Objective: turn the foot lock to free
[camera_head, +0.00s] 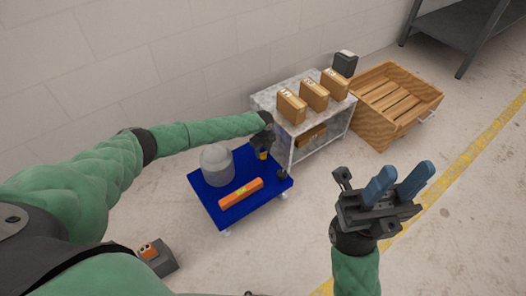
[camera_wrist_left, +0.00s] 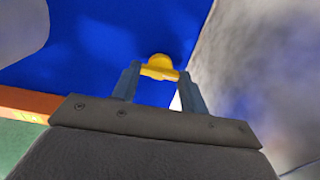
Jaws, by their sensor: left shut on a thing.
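A small yellow piece (camera_head: 263,155), which looks like the foot lock, is at the back right edge of a blue cart deck (camera_head: 222,204). My left gripper (camera_head: 264,148) reaches down to it. In the left wrist view the yellow piece (camera_wrist_left: 157,62) sits between the two blue fingers of my left gripper (camera_wrist_left: 159,75), which are shut on it. Its lower part is hidden by the gripper, and I cannot tell its lock setting. My right gripper (camera_head: 400,182) is open and empty, raised at the right, away from the cart.
A grey rounded container (camera_head: 217,167) and an orange bar (camera_head: 241,193) sit on the deck. A shelf unit (camera_head: 303,128) with cardboard boxes (camera_head: 313,95) stands close behind the gripper. A wooden crate (camera_head: 421,113) is beyond it. The floor right of the cart is clear.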

